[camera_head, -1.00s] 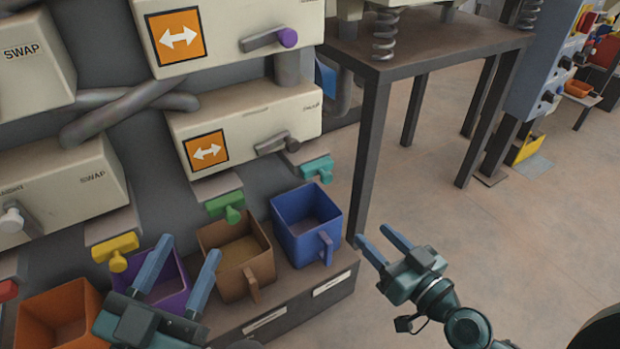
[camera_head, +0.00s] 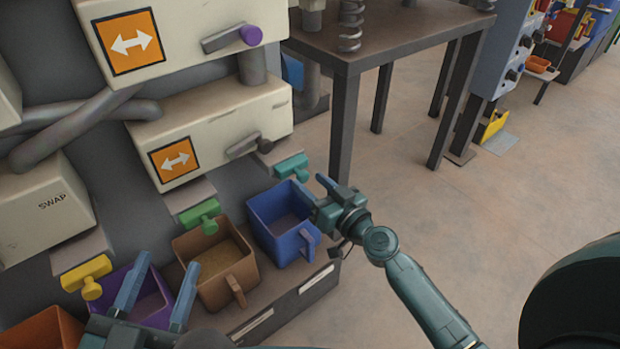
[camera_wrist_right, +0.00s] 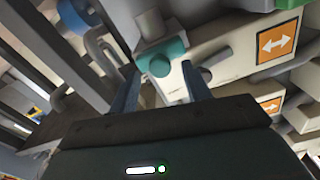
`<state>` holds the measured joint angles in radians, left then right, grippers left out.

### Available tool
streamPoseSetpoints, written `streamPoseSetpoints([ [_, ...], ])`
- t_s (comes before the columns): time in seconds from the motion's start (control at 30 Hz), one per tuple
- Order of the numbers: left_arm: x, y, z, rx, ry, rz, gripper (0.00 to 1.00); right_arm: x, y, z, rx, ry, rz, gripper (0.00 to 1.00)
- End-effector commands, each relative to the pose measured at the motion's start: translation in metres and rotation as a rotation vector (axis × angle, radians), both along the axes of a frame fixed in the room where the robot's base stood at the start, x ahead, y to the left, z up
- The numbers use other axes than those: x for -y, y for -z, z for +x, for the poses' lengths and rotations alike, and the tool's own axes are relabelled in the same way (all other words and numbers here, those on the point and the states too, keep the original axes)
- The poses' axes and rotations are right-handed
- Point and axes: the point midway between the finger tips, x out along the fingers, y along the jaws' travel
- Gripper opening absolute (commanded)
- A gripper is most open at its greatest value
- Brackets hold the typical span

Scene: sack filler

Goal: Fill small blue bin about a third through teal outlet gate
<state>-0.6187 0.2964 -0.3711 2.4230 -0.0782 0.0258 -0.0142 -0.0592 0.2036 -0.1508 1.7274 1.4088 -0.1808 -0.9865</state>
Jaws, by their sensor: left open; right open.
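The small blue bin (camera_head: 270,222) stands at the right end of the low shelf, and I see no fill in the part of its inside that shows. The teal outlet gate (camera_head: 291,166) is just above and behind it. In the right wrist view the teal gate (camera_wrist_right: 161,57) shows ahead, between my finger tips. My right gripper (camera_head: 318,188) is open beside the blue bin's right rim, just short of the teal gate; I cannot tell whether it touches the bin. My left gripper (camera_head: 158,285) is open and empty in front of the purple bin (camera_head: 150,308).
A brown bin (camera_head: 215,265) with tan fill stands left of the blue bin under a green gate (camera_head: 200,214). A yellow gate (camera_head: 86,277) and an orange bin (camera_head: 45,330) are further left. A dark table (camera_head: 390,40) stands behind right.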

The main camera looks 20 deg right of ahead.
Motion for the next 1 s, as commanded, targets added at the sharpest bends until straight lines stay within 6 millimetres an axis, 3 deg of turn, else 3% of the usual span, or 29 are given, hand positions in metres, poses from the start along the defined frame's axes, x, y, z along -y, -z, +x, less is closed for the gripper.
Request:
streamPoseSetpoints([
  [0.17, -0.0002, -0.0004, 0.0001, 0.001, -0.002, 0.004, 0.5, -0.0046, -0.0002, 0.0114, 0.0, -0.002, 0.001, 0.48],
  [0.47, -0.0003, -0.0002, 0.0002, 0.003, -0.002, 0.005, 0.5, -0.0051, 0.0003, 0.0123, -0.001, -0.001, 0.001, 0.48],
  [1.0, -0.0005, 0.0002, 0.0002, 0.001, -0.003, 0.004, 0.5, -0.0049, 0.0003, 0.0121, -0.001, -0.001, 0.001, 0.03],
])
